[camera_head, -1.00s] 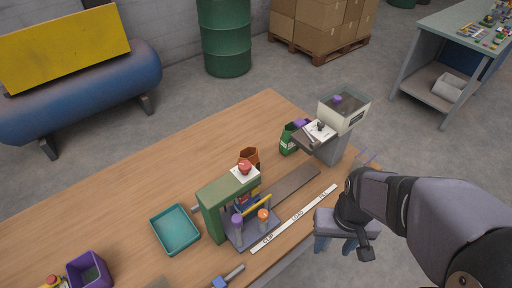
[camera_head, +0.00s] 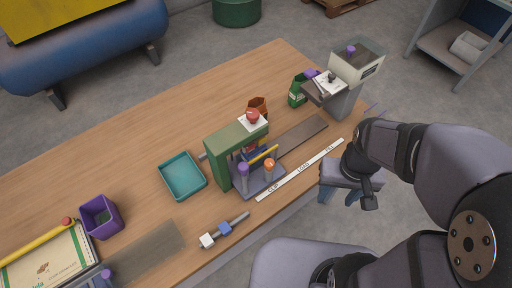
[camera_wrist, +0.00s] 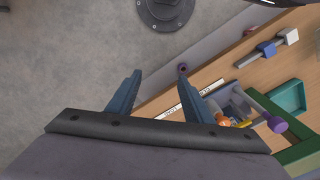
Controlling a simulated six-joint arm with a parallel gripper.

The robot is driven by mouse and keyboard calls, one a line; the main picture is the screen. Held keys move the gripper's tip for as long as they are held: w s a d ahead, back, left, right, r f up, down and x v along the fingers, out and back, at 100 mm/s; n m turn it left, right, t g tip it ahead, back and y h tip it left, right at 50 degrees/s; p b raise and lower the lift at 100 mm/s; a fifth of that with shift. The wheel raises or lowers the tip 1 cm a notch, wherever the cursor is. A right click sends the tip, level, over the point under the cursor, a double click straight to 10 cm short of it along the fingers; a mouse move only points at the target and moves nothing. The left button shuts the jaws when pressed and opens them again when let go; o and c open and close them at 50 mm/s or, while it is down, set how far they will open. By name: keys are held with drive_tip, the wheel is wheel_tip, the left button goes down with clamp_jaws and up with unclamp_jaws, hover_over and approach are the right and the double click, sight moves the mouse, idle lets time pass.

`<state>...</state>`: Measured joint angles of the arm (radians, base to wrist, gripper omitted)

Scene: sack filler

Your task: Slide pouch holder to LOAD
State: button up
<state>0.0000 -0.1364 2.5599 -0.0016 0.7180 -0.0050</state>
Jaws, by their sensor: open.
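The pouch holder (camera_head: 268,183) is a grey carriage with a yellow bar, a purple knob (camera_head: 243,168) and an orange knob (camera_head: 270,164). It stands at the CLIP end of a brown track, beside and partly under a green arch (camera_head: 221,160). A white strip (camera_head: 300,170) along the table's front edge reads CLIP, LOAD, FILL. The holder shows partly at the lower right of the wrist view (camera_wrist: 238,103). My gripper (camera_head: 338,197) is open and empty, off the table's front edge near the FILL end, apart from the holder. Its blue fingers (camera_wrist: 158,92) show in the wrist view.
The bare brown track (camera_head: 300,135) runs toward the filler machine (camera_head: 345,85) with its hopper. A red button (camera_head: 253,115) tops the arch. A teal tray (camera_head: 182,177), purple bin (camera_head: 99,217) and sliding rod with blue block (camera_head: 225,228) stand left.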

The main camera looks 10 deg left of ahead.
idle(0.3)
drive_tip(key=c, duration=0.4)
wheel_tip(320, 180, up, 8)
drive_tip(key=m+b, duration=0.4)
drive_tip(key=m, duration=0.5)
hover_over(243, 166)
drive_tip(key=d, duration=0.1)
drive_tip(key=shift+w+r, duration=0.1)
drive_tip(key=shift+w, duration=0.1)
drive_tip(key=shift+s+a+r, duration=0.2)
drive_tip(key=shift+a+r, duration=0.05)
drive_tip(key=shift+a, duration=0.25)
drive_tip(key=shift+f+p, duration=0.8)
drive_tip(key=shift+f, duration=2.9)
clamp_jaws()
